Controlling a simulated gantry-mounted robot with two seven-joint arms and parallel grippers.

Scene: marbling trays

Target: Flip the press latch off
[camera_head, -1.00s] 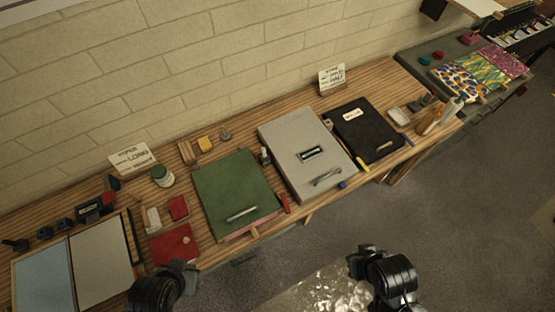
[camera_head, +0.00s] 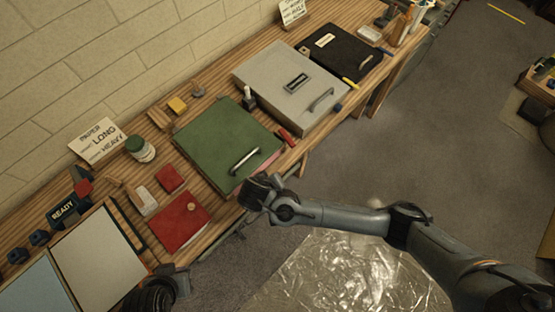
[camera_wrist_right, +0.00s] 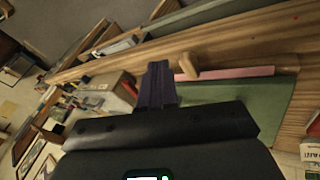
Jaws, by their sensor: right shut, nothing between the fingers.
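The green press (camera_head: 222,142) lies on the bench with a metal handle (camera_head: 245,160) on its lid and a pink layer under its front edge. A small wooden piece (camera_wrist_right: 187,67) stands at that pink edge in the right wrist view; it may be the latch. In the head view my right gripper hides that spot. My right gripper (camera_head: 255,189) is shut and empty, just off the bench's front edge by the press; its fingers (camera_wrist_right: 157,84) point toward the bench edge, left of the wooden piece. My left gripper (camera_head: 172,284) is at the bottom left, its jaws unclear.
A red bar (camera_head: 287,138) lies right of the green press. A grey press (camera_head: 275,68) and a black case (camera_head: 350,58) stand farther right. A red book (camera_head: 182,222), a jar (camera_head: 140,149) and a sign (camera_head: 97,142) are to the left.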

